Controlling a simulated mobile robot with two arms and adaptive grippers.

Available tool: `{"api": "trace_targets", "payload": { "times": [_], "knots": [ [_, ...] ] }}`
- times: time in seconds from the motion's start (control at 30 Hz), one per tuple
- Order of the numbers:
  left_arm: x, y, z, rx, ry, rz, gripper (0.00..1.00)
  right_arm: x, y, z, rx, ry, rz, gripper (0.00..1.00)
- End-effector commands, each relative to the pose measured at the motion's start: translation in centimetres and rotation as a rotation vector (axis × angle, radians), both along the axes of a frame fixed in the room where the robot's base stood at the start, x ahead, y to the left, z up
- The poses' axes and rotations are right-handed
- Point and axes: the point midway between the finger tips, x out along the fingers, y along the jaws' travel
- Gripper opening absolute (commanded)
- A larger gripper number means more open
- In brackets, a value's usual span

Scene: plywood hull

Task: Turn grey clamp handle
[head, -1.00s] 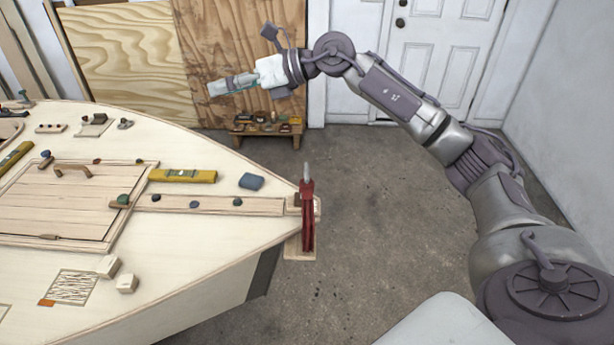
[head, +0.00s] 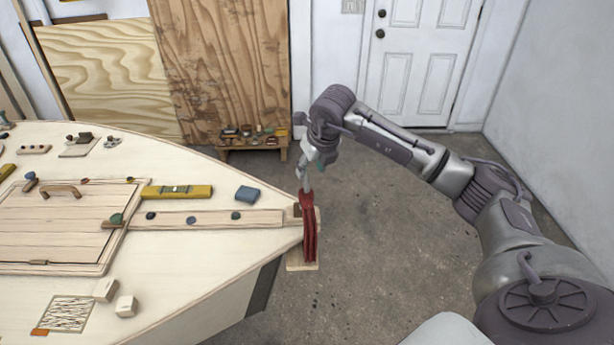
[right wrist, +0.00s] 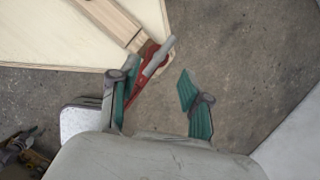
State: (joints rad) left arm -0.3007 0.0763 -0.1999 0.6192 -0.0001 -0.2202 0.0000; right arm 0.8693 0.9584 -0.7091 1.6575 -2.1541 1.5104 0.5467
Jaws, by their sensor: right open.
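The red clamp (head: 309,235) sits upright at the pointed tip of the plywood hull, at the end of the long wooden strip. Its grey handle (head: 306,184) stands up from the top; it also shows in the right wrist view (right wrist: 158,57), slanting beside the red clamp body (right wrist: 139,87). My right gripper (head: 305,167) is just above the handle, pointing down, and partly overlaps it in the head view. In the right wrist view its green-padded fingers (right wrist: 159,82) are apart, with the handle near the left finger. Contact cannot be told. My left gripper is not in view.
The pale hull deck (head: 210,265) fills the left, with a hatch (head: 60,225), a yellow level (head: 177,192) and a blue block (head: 247,194). A low wooden bench (head: 252,142) stands behind. The concrete floor (head: 400,230) right of the clamp is clear.

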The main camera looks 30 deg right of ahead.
Motion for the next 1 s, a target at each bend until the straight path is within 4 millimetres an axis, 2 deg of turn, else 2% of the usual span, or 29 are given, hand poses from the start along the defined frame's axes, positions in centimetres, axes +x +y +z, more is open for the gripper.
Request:
{"api": "trace_targets", "payload": {
  "times": [0.1,0.3,0.47,0.73,1.0],
  "knots": [
    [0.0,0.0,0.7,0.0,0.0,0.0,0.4,0.9,0.0,-2.2,0.002,0.005,-0.001,0.47],
    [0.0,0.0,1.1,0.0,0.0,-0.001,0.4,2.0,-0.1,-4.7,0.002,0.002,0.001,0.47],
    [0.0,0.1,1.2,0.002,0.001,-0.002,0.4,2.3,-0.2,-5.6,-0.001,0.0,0.002,0.47],
    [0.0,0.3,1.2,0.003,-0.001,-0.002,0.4,2.3,-0.2,-5.7,0.0,-0.001,0.002,0.47],
    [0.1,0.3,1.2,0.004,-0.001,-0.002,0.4,2.3,-0.2,-5.7,0.0,-0.001,0.002,0.02]
  ]
}}
